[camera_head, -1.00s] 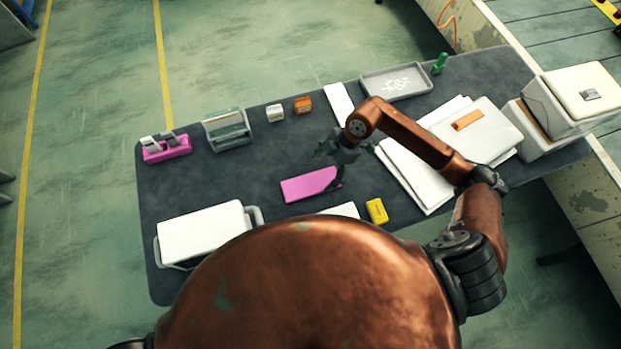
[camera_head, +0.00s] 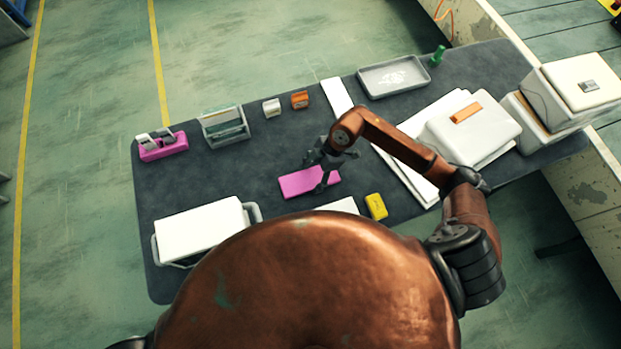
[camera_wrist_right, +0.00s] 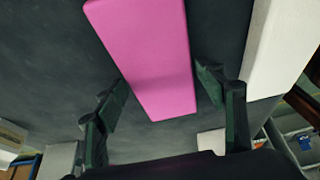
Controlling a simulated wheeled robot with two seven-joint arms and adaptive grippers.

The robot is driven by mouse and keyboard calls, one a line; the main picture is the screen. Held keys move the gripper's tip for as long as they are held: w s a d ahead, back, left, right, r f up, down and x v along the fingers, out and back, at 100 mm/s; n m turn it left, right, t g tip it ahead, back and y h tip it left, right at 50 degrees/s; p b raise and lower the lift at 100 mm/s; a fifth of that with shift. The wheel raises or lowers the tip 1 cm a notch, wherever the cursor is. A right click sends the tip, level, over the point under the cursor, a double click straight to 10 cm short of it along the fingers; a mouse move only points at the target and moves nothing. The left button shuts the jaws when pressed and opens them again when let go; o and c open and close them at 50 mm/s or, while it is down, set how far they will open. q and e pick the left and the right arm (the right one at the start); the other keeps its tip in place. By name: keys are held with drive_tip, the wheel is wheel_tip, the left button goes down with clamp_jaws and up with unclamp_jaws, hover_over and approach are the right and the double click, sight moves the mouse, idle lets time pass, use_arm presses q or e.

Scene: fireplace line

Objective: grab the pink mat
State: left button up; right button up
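The pink mat (camera_head: 298,183) lies flat on the dark table, near its middle. It also shows in the right wrist view (camera_wrist_right: 148,48), running from the top edge down between the fingers. My right gripper (camera_head: 318,176) is above the mat's right part, with its fingers pointing down. In the right wrist view my right gripper (camera_wrist_right: 162,92) is open, one finger on each side of the mat, with gaps between. Whether the fingertips touch the table cannot be told. My left gripper is not in view.
A yellow block (camera_head: 376,206) and a white sheet (camera_head: 339,206) lie close in front of the mat. A white box (camera_head: 200,232) stands at front left, a pink holder (camera_head: 163,147) behind it. White papers (camera_head: 400,170) lie to the right. The table left of the mat is clear.

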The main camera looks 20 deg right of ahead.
drive_tip(key=c, duration=0.4)
drive_tip(key=shift+c, duration=0.2)
